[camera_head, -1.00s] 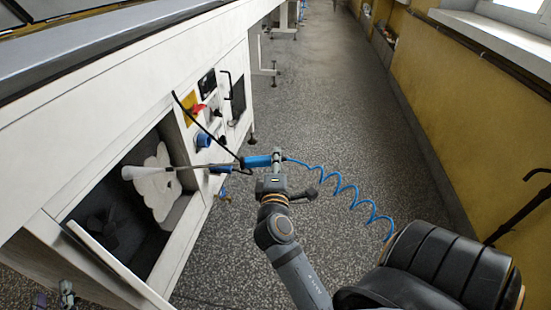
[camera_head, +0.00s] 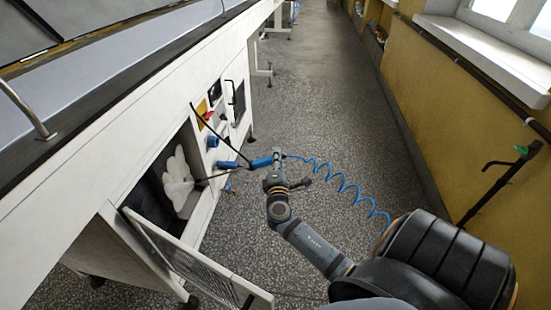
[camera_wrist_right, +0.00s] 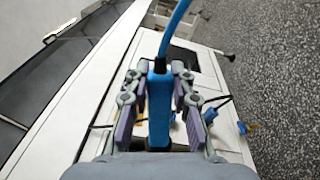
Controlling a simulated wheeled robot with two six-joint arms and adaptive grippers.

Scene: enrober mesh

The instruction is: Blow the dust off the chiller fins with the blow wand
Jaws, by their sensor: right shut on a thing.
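My right gripper (camera_head: 276,160) is shut on the blue blow wand (camera_head: 262,161) in front of the white machine. In the right wrist view the wand's blue body (camera_wrist_right: 159,105) lies between the gripper's fingers (camera_wrist_right: 160,88). The wand's thin tube (camera_head: 215,176) points left into the machine's dark open compartment (camera_head: 150,188). A pale, lobed patch (camera_head: 177,181) shows there, close to the tube's end. The tip is hard to make out against it. The chiller fins cannot be told clearly in the dark opening. My left gripper is out of view.
A blue coiled hose (camera_head: 340,181) runs from the wand to the right. A hinged mesh panel (camera_head: 190,258) stands open below the compartment. The machine's front has a blue knob (camera_head: 212,142). Free floor (camera_head: 325,105) lies between the machine and the yellow wall (camera_head: 430,105).

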